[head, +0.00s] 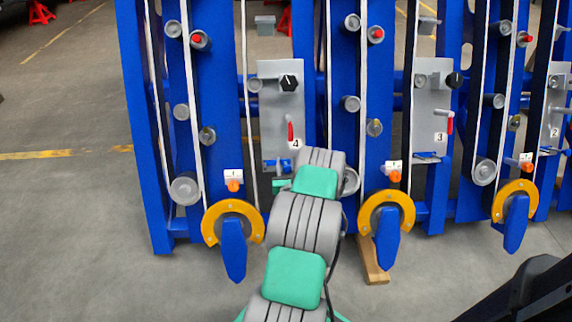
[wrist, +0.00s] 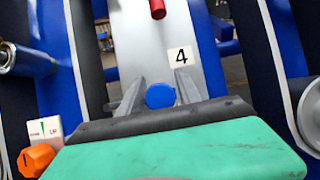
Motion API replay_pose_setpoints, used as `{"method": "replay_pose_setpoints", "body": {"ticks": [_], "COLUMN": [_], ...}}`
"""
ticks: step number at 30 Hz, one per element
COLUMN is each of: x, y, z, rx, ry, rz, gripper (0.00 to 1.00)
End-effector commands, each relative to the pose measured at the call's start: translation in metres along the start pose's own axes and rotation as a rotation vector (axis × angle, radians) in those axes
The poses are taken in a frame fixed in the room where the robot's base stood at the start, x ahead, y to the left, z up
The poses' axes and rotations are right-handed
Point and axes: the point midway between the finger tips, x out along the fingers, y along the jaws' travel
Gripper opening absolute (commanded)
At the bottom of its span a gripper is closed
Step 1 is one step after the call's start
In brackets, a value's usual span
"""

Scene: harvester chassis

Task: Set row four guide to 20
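The row four panel (head: 267,130) is a grey plate with a black knob (head: 289,82), a red lever (head: 291,132) and a "4" label (head: 295,143); the label also shows in the wrist view (wrist: 180,56). At its lower end is a blue round knob (wrist: 160,95). My gripper (wrist: 160,80) is at this lower end, its two fingers apart on either side of the blue knob, with no clear contact. In the head view my arm hides the gripper. An orange knob (wrist: 36,160) under a small white scale (wrist: 45,130) with a green mark is at lower left; the reading is too small to tell.
Blue upright frames (head: 215,110) with white belts and rollers stand on both sides of the panel. Yellow curved guards (head: 233,208) stick out low in front. Further panels (head: 432,105) stand to the right. The grey floor at left (head: 70,210) is clear.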

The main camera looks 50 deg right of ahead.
Motion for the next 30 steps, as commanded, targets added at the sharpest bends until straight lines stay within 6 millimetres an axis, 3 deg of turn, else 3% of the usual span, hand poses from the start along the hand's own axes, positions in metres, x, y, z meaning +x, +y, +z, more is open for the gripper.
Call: {"method": "replay_pose_setpoints", "body": {"ticks": [3, 12, 23, 30], "x": [0.0, -0.003, -0.056, -0.075], "y": [0.001, 0.001, 0.0, 0.0], "z": [0.0, -0.001, 0.0, 0.0], "rx": [0.0, 0.001, 0.0, -0.001], "ry": [0.0, 0.001, -0.001, -0.001], "rz": [0.001, 0.002, 0.0, 0.002], "gripper": [0.51, 0.51, 0.51, 0.51]}}
